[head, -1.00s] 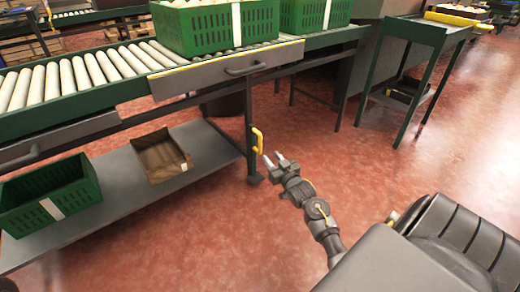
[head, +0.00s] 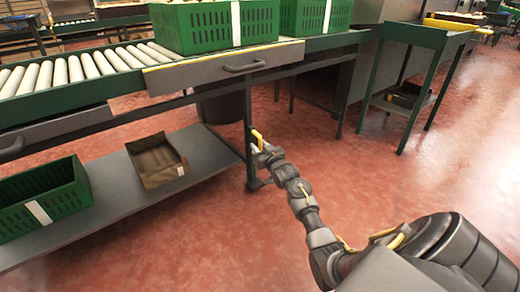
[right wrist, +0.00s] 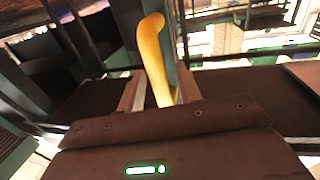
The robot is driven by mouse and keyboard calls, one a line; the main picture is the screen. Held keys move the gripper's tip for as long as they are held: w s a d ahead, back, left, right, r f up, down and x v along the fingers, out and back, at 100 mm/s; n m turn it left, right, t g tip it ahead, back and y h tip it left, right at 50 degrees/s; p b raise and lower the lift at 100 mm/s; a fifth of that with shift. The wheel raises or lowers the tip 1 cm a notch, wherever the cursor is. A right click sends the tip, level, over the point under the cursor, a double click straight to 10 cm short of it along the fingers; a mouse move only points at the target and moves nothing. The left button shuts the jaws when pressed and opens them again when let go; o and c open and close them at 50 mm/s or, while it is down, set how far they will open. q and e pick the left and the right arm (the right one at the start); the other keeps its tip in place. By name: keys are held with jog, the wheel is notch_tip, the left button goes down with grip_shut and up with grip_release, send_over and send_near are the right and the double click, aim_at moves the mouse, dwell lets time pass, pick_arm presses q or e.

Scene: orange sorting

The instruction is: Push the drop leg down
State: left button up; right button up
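The drop leg (head: 249,160) is a dark green upright post under the front edge of the conveyor, with its foot at the floor. Its yellow handle (head: 257,138) shows in the head view just above my right gripper (head: 262,150), which hides the handle's lower part. In the right wrist view the yellow handle (right wrist: 153,55) runs down between the two fingers of my right gripper (right wrist: 162,92). The fingers look apart, one on each side of the handle, with small gaps. My left gripper is not in view.
The roller conveyor (head: 75,72) carries green crates (head: 210,27) and has a grey front panel with a handle (head: 244,67). A lower shelf (head: 120,200) holds a brown box and a green crate. A green stand (head: 420,75) is at right. Red floor is clear between.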

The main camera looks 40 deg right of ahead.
grip_shut()
jog(key=shift+f, duration=2.65)
grip_release()
jog(key=shift+f, duration=0.1)
